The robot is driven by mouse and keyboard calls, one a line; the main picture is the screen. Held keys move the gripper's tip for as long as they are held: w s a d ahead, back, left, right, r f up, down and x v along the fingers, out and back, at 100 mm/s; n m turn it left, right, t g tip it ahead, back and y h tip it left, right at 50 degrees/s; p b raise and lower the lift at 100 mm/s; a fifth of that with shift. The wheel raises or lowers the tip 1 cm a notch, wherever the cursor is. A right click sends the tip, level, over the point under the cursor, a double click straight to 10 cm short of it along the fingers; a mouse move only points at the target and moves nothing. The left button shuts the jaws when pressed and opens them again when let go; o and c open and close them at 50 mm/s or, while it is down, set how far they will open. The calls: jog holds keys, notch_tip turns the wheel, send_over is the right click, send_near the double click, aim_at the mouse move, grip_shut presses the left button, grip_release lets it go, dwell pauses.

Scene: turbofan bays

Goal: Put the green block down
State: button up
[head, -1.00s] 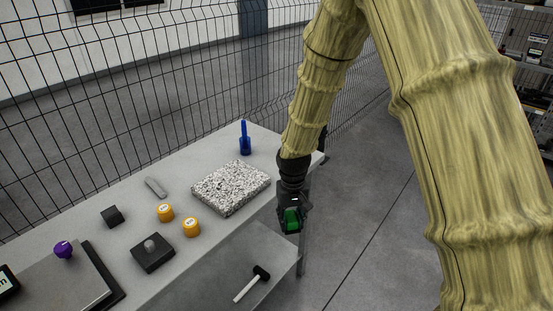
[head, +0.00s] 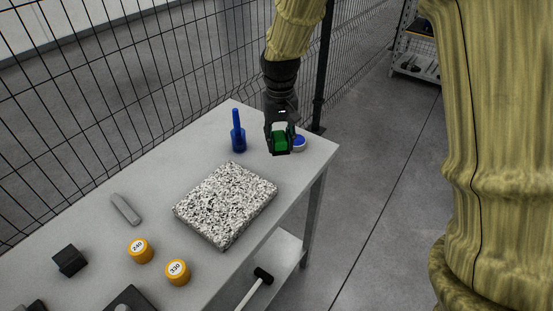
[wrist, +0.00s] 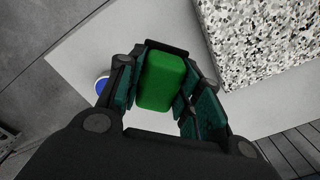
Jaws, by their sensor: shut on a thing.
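The green block (head: 280,140) is between the fingers of my gripper (head: 279,148), which is shut on it. In the head view they are over the far right end of the grey workbench (head: 310,160). In the wrist view the green block (wrist: 162,80) sits between the two dark finger pads of my gripper (wrist: 163,90), with bench top beyond it. The block looks held above the bench; the height of the gap is hard to tell.
A speckled stone slab (head: 226,203) lies left of my gripper. A blue bottle-like item (head: 238,136) stands close on the left, and a blue-topped round item (head: 299,143) is just right. Orange weights (head: 177,272) are nearer. Wire fencing (head: 130,90) runs behind the bench.

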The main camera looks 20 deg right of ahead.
aim_at(281, 137)
notch_tip(281, 137, down, 4)
jog(key=shift+d+f+p, duration=0.1)
jog(key=shift+d+p, duration=0.05)
jog(key=shift+p, duration=0.2)
jog(key=shift+s+f, duration=0.15)
jog(key=shift+f, duration=0.35)
jog(key=shift+f+p, duration=0.45)
jog(key=shift+f, duration=1.2)
jog(key=shift+f, duration=0.15)
jog(key=o, duration=1.2)
jog(key=shift+c, duration=0.2)
notch_tip(281, 137, up, 12)
jog(key=b, duration=0.2)
jog(key=shift+b, duration=0.3)
